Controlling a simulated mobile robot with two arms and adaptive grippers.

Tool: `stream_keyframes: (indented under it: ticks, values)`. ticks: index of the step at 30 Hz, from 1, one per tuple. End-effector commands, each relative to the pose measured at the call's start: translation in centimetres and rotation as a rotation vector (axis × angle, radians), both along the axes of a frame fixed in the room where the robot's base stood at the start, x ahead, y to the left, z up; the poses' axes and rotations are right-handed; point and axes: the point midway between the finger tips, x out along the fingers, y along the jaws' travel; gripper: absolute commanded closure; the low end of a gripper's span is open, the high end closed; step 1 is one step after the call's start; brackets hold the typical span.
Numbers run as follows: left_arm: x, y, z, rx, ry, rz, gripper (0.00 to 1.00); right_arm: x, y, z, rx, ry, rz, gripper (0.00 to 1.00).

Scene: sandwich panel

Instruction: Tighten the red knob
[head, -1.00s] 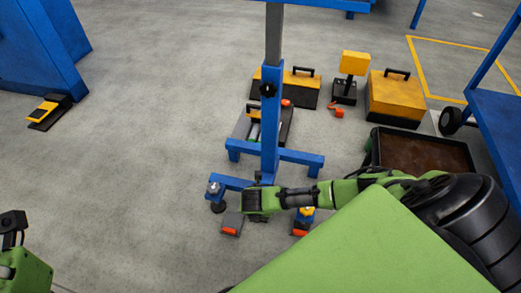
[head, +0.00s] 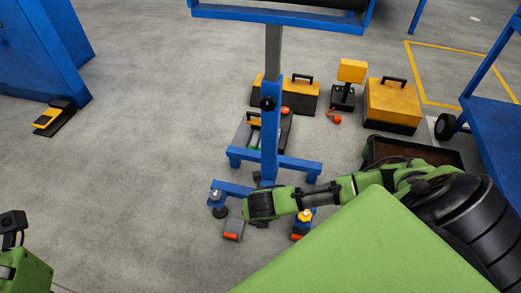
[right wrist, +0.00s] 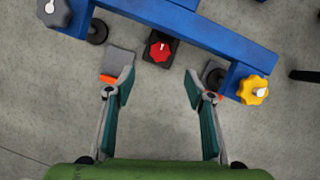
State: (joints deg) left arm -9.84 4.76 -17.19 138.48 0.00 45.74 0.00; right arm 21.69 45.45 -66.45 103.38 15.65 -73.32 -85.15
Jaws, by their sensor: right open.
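The red knob (right wrist: 160,50) shows in the right wrist view. It has a pale centre and sits on a dark block at the near side of a blue beam (right wrist: 200,35). My right gripper (right wrist: 160,77) is open and empty, its two fingertips just short of the knob and on either side of it, not touching it. In the head view my right gripper (head: 258,207) points down beside the stand's blue base (head: 235,188), and the red knob is hidden there. My left gripper (head: 12,225) is only partly in view at the left edge, its fingers unclear.
A grey knob (right wrist: 54,10) and a yellow knob (right wrist: 252,90) sit at the beam's ends. Grey blocks with red-orange ends (right wrist: 118,62) lie nearby. The blue post (head: 270,130) rises behind my right gripper. Yellow boxes (head: 392,102) stand farther back.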

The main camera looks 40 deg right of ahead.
Motion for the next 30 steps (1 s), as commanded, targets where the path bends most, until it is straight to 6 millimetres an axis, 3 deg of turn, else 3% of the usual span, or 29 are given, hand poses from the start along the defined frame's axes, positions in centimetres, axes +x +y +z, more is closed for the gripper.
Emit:
stream_keyframes:
  ticks: [1,6,25,28,30]
  values:
    - [0.0,0.0,0.9,0.0,0.0,0.0,1.0,-0.3,0.2,1.1,0.0,0.001,0.001,0.51]
    - [0.0,0.0,1.5,0.0,0.0,0.0,1.0,-0.7,0.5,2.1,0.001,0.001,-0.001,0.51]
    - [0.0,0.0,1.5,0.0,0.0,0.0,1.0,-0.8,0.6,2.2,0.001,-0.001,-0.001,0.51]
    - [0.0,0.0,1.6,0.001,0.002,0.0,1.0,-0.6,1.9,2.4,0.045,-0.016,-0.005,0.51]
    - [0.0,0.0,1.7,0.0,0.004,0.0,1.0,-0.1,4.4,2.9,0.126,-0.048,-0.014,0.51]
